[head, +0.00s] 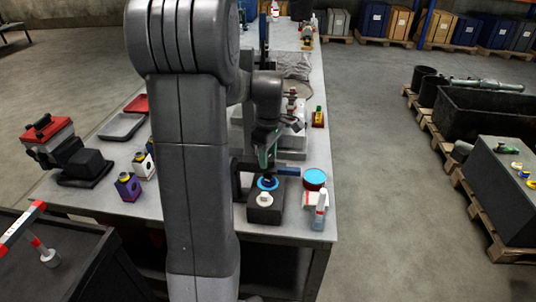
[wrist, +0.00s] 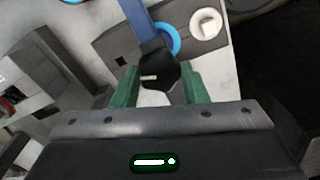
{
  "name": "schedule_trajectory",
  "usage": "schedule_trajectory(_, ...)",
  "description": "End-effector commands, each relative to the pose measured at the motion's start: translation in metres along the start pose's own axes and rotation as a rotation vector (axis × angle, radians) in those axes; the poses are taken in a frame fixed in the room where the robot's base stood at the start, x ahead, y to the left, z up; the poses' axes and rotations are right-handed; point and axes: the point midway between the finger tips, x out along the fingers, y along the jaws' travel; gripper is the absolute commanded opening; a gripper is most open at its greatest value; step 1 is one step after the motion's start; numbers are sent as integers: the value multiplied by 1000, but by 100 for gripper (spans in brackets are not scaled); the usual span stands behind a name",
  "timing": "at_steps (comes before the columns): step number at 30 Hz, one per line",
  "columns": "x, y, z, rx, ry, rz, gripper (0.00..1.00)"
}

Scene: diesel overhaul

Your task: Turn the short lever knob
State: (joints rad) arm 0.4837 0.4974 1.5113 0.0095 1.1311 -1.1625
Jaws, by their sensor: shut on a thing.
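My gripper (head: 266,160) reaches down over a dark block (head: 265,214) on the workbench. In the wrist view its green fingers (wrist: 160,76) stand on either side of a black faceted knob (wrist: 159,66) with a small pale mark, and are shut on it. A blue bar (wrist: 134,20) runs behind the knob; this bar also shows in the head view (head: 287,170). A blue ring (head: 267,183) and a white round knob (head: 264,199) sit on the block, beside the held knob in the wrist view. The fingers hide the black knob's sides.
A red can with a blue top (head: 315,178) and a white bottle (head: 320,212) stand right of the block. Purple (head: 127,187) and white (head: 143,164) containers stand left, past my arm. A pale machine housing (head: 291,140) is behind.

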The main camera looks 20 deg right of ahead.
Motion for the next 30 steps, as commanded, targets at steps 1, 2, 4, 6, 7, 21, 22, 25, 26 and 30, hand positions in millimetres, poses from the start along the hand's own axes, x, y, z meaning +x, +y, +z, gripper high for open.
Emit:
schedule_trajectory(1,-1,1,0,-42,1,3,17)
schedule_trajectory(2,-1,1,0,-70,1,3,17)
schedule_trajectory(4,-1,1,0,-136,1,3,17)
schedule_trajectory(6,-1,1,0,-201,0,3,17)
schedule_trajectory(7,-1,1,0,-227,0,2,17)
schedule_trajectory(21,-1,1,0,-537,0,1,17)
schedule_trajectory(22,-1,1,0,-549,0,1,17)
schedule_trajectory(25,-1,1,0,-578,0,1,17)
schedule_trajectory(26,-1,1,0,-584,0,1,17)
schedule_trajectory(30,-1,1,0,-604,0,1,17)
